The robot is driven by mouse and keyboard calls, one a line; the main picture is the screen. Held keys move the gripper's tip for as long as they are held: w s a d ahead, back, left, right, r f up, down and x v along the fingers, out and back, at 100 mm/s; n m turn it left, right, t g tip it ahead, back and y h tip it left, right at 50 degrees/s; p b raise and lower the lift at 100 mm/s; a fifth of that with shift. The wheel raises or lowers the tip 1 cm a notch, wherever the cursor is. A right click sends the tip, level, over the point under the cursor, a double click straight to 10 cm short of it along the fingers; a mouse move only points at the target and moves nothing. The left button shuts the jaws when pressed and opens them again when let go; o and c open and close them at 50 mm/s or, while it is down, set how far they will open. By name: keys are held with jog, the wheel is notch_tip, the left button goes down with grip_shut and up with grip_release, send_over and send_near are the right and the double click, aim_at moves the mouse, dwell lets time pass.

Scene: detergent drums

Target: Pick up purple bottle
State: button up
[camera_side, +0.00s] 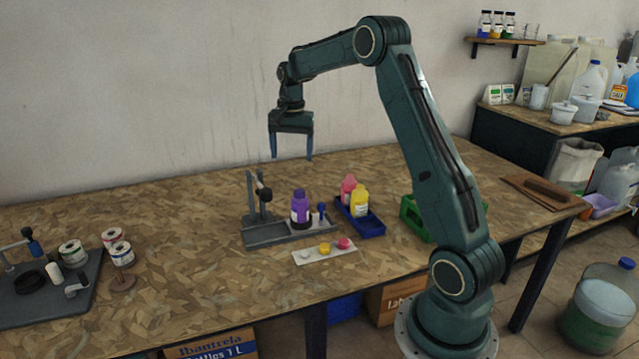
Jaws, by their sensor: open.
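The purple bottle (300,205) stands upright on a grey fixture (266,237) near the middle of the wooden table. It has a purple cap and a pale label with a dark lower part. My gripper (292,158) is open and empty, pointing down. In this view it hangs above the bottle, with clear space between the fingertips and the cap. Its exact depth relative to the bottle is hard to tell from this one view.
A post with a lever (258,195) rises left of the bottle. A blue tray (366,226) right of it holds a yellow bottle (360,202) and a pink bottle (348,188). A green crate (412,220) stands further right.

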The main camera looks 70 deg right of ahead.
jog(key=m, duration=0.2)
send_near(300, 191)
jog(key=shift+g, duration=0.3)
jog(key=f, duration=0.7)
jog(key=shift+w+d, duration=0.1)
jog(key=shift+w, duration=0.1)
jog(key=shift+f, duration=0.55)
jog(key=shift+w+f, duration=0.15)
jog(key=shift+f, duration=2.4)
